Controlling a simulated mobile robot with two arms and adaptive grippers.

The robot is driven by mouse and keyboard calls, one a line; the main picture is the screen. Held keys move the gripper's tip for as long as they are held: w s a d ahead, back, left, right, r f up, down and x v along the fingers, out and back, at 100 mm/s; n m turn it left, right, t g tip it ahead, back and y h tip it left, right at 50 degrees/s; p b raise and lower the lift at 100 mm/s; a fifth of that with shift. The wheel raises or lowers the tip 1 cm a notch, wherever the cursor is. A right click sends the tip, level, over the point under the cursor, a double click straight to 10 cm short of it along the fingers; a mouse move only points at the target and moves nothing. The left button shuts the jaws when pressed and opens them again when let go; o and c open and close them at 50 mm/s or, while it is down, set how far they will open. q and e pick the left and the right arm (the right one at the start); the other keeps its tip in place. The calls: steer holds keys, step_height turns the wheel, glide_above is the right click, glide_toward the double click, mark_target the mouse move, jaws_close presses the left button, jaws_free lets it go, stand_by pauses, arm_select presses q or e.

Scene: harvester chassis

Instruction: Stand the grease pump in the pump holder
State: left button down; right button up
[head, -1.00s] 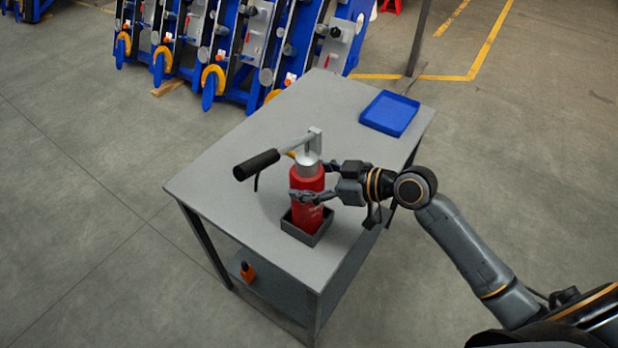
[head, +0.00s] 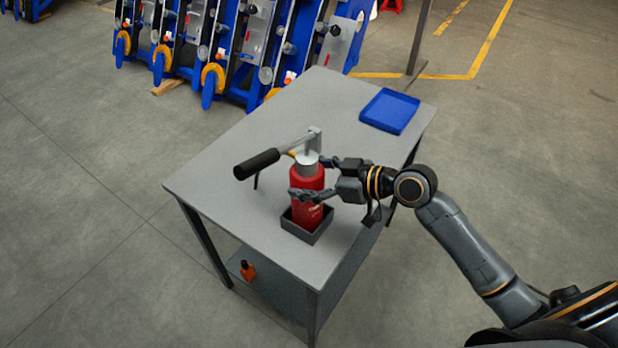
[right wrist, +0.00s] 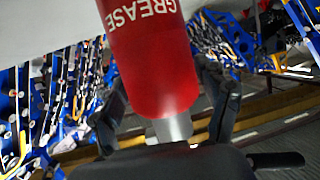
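The red grease pump (head: 308,205) with a silver cap and a black-handled lever (head: 257,164) stands upright on the table. Its lower end is inside the dark square pump holder (head: 308,234); the holder's walls hide its bottom. My right gripper (head: 307,178) reaches in from the right at the pump's upper body, one finger in front and one behind. In the right wrist view the red body (right wrist: 152,60), lettered GREASE, lies between the two fingers, whose tips meet its sides. The fingers look shut on it. My left gripper is not in view.
A blue tray (head: 390,111) lies at the table's far right corner. The grey tabletop (head: 240,205) is otherwise clear. An orange item (head: 247,271) sits on the shelf below. Blue racks (head: 235,50) stand behind the table.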

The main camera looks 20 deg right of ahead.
steer(key=shift+o, duration=0.9)
steer(key=shift+s+f, duration=0.15)
steer(key=shift+f, duration=0.25)
steer(key=v, duration=1.2)
steer(key=shift+r, duration=0.3)
steer(key=w+d+f+m+h, duration=0.1)
steer(key=d+f+m+h, duration=0.45)
steer(key=f, duration=0.85)
steer(key=d+f+m+h, duration=0.2)
steer(key=d+f, duration=0.6)
steer(key=f, duration=0.5)
steer(key=s+f+m+g+h, duration=0.1)
steer(key=s+f, duration=0.4)
steer(key=f, duration=0.3)
steer(key=s+f+m+g+h, duration=0.1)
steer(key=s+f+g, duration=0.1)
steer(key=s+f, duration=0.5)
steer(key=s+a+f+g, duration=0.1)
steer(key=s+a+f, duration=0.3)
steer(key=s+f, duration=0.2)
steer(key=s+a+f+n+g, duration=0.1)
steer(key=s+a+f, duration=0.4)
steer(key=s, duration=0.5)
steer(key=s+a+f+n+g, duration=0.1)
steer(key=s+a+f+g, duration=0.2)
steer(key=s+f, duration=0.5)
steer(key=shift+a, duration=0.75)
